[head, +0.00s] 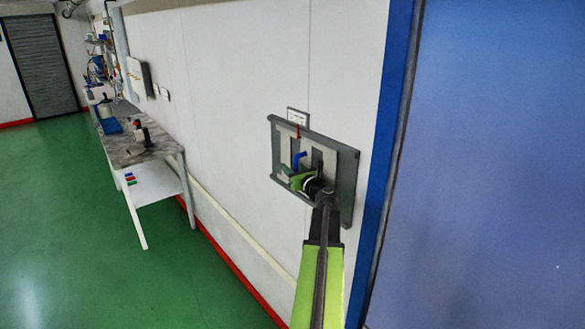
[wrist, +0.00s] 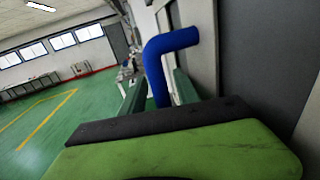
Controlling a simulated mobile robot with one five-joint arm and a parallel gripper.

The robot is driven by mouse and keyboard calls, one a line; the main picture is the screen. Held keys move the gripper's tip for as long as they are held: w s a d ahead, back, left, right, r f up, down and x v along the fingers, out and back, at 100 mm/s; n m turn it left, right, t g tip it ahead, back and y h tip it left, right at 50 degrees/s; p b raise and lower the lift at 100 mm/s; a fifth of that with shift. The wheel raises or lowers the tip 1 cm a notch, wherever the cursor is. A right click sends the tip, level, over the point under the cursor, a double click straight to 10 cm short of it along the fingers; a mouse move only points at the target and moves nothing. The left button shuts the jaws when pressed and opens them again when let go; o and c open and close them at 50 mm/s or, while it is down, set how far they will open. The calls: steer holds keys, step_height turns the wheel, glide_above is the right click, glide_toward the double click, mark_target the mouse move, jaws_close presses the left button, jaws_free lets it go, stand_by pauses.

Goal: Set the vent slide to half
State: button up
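A blue bent handle (head: 299,158) stands out from a grey wall panel with pale vertical strips and dark slots (head: 346,190). It looks like the vent slide's handle. In the wrist view the handle (wrist: 172,41) bends down, and its lower part lies between my gripper's two dark green fingers. My gripper (head: 298,178) is at the panel, just below the handle's visible top in the head view. In the wrist view my gripper (wrist: 160,86) looks open, with slim gaps beside the handle. The handle's lower end is hidden behind the gripper body.
A small label plate (head: 297,116) with a red mark below it sits at the panel's top. A blue door frame (head: 393,120) stands close on the right. A workbench (head: 140,150) with items lines the wall at left. The green floor is open.

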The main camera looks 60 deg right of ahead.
steer(key=shift+s+d, duration=0.1)
steer(key=shift+s, duration=0.05)
jaws_close()
stand_by(1.1)
